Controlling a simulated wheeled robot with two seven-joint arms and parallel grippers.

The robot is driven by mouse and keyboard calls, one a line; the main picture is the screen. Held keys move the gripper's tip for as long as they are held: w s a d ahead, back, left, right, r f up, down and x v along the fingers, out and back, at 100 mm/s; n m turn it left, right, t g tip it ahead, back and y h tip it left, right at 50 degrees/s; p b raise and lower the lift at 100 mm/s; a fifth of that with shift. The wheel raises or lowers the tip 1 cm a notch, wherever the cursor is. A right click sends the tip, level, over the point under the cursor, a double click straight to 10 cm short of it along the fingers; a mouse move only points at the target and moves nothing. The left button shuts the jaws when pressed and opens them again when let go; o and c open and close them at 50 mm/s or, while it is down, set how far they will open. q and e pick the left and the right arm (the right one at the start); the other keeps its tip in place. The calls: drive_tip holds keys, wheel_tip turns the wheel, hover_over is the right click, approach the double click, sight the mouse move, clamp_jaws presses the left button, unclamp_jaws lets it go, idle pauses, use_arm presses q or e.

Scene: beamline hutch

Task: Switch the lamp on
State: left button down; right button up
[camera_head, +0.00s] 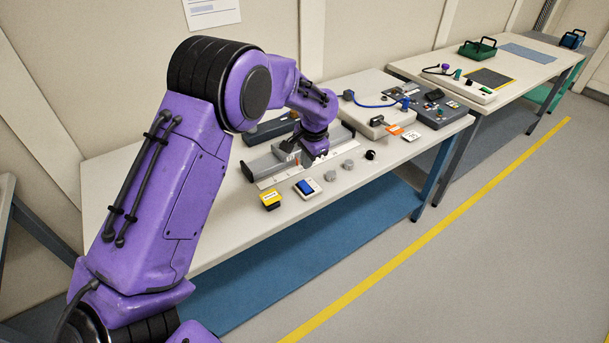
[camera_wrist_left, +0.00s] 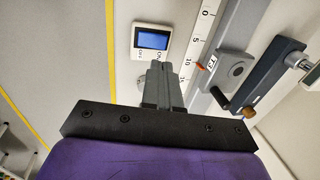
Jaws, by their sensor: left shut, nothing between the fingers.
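A white switch box with a blue rocker (camera_head: 307,187) lies near the front edge of the near table. It also shows in the left wrist view as a blue rocker (camera_wrist_left: 153,40) with small lettering beside it, which seems to read ON and OFF. I cannot make out a lamp for certain. My left gripper (camera_head: 309,158) is over the table, behind the switch box. In the left wrist view, its fingers (camera_wrist_left: 160,82) are shut with nothing between them, and their tips are just short of the switch box. My right gripper is not in view.
A yellow-topped block (camera_head: 270,200), grey knobs (camera_head: 330,175) and a black ring (camera_head: 370,154) stand near the switch box. A rail with a scale (camera_wrist_left: 190,60) runs beside it. Panels with a blue cable (camera_head: 375,104) fill the table's right end.

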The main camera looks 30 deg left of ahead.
sight(303, 183)
use_arm(q)
drive_tip(key=p+x, duration=0.1)
drive_tip(key=x, duration=0.7)
drive_tip(key=shift+w+f+p, duration=0.1)
drive_tip(key=shift+f+p, duration=0.2)
drive_tip(key=shift+p, duration=0.05)
